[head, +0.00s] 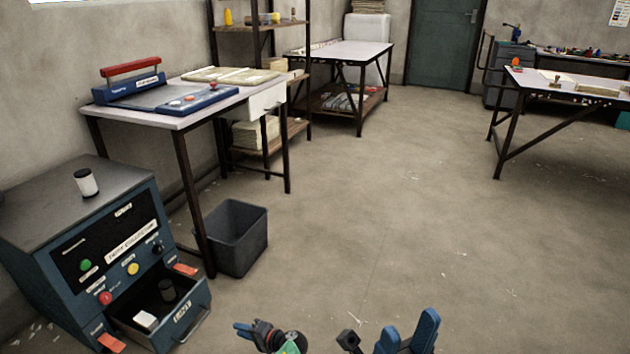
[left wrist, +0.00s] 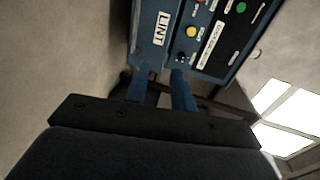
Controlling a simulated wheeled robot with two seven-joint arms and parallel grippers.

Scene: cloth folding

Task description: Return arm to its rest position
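My left gripper (head: 256,334) shows at the bottom edge of the head view, right of the machine's open drawer and apart from it. In the left wrist view its two blue fingers (left wrist: 162,92) stand apart with nothing visible between them. My right arm's end (head: 408,336) shows at the bottom edge, right of the left gripper.
A grey bin (head: 240,238) stands behind. Tables line the room. The middle floor is clear.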

